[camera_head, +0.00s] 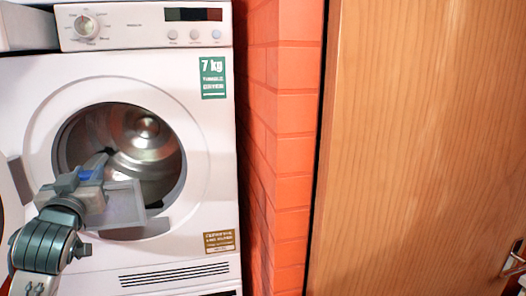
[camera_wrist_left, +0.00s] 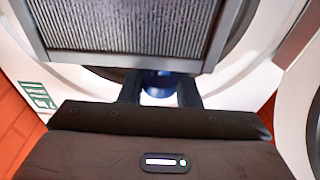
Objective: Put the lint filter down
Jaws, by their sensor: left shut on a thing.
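The lint filter (camera_head: 126,204) is a flat pale-grey framed panel in the head view. It is in front of the lower part of the dryer's open round doorway. In the left wrist view the lint filter (camera_wrist_left: 130,30) shows as a grey frame around a ribbed mesh, with a blue part below it. My left gripper (camera_head: 88,182) is shut on the lint filter at this blue part. Its two dark fingers (camera_wrist_left: 160,88) stand on either side of the blue part. My right gripper is in neither view.
The white dryer (camera_head: 218,140) has an empty-looking metal drum (camera_head: 145,125). An orange brick wall (camera_head: 293,150) stands right of it, then a wooden door (camera_head: 430,120) with a metal handle (camera_head: 514,262). A white appliance edge is at the far left. No free tabletop shows.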

